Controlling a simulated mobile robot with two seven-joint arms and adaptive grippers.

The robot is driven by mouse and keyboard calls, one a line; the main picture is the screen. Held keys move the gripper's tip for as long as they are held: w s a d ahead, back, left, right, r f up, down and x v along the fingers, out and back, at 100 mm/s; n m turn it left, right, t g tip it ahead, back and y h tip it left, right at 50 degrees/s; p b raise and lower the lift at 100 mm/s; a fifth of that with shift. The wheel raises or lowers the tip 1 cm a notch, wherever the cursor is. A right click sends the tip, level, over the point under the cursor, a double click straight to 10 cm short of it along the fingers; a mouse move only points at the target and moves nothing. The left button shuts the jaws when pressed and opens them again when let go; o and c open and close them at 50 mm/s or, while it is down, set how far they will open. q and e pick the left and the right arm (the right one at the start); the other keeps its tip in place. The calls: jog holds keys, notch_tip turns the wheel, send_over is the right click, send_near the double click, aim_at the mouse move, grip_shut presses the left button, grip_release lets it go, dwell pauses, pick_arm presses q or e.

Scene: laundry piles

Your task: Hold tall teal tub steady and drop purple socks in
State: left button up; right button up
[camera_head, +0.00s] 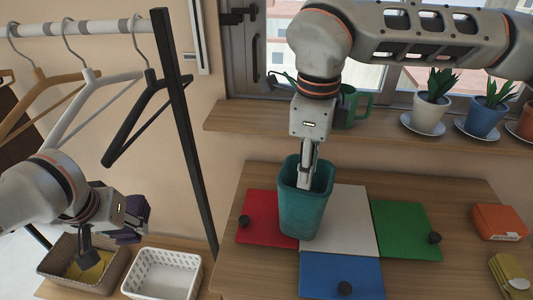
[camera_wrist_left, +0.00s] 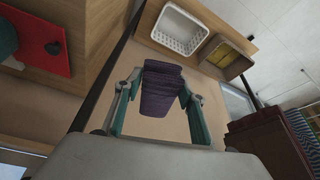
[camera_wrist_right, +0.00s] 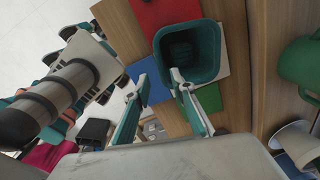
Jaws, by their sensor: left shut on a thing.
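The tall teal tub (camera_head: 300,212) stands upright on the table, over the red and white panels. Its open mouth also shows in the right wrist view (camera_wrist_right: 190,80). My right gripper (camera_head: 305,182) is at the tub's rim, pointing down. In the right wrist view its fingers (camera_wrist_right: 160,78) are apart, one over the tub's mouth and one outside the near wall. My left gripper (camera_wrist_left: 162,90) is shut on the purple socks (camera_wrist_left: 160,95), a folded bundle. In the head view the socks (camera_head: 130,212) hang above the baskets at the left, partly hidden by the gripper.
A brown basket (camera_head: 52,272) with a yellow cloth and a white basket (camera_head: 165,283) stand below my left gripper. A black rack post (camera_head: 184,130) rises between them and the table. Green (camera_head: 405,225) and blue (camera_head: 335,275) panels lie beside the tub. Potted plants line the sill.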

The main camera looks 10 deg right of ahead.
aim_at(304, 192)
jog(key=f, duration=0.9)
jog(key=shift+w+d+f, duration=0.1)
jog(key=shift+w+f, duration=0.15)
jog(key=shift+f, duration=0.1)
jog(key=shift+c, duration=0.3)
grip_shut()
dwell(0.5)
jog(key=shift+o, duration=0.3)
grip_release()
jog(key=shift+r, duration=0.1)
notch_tip(304, 192, up, 12)
jog(key=shift+s, duration=0.3)
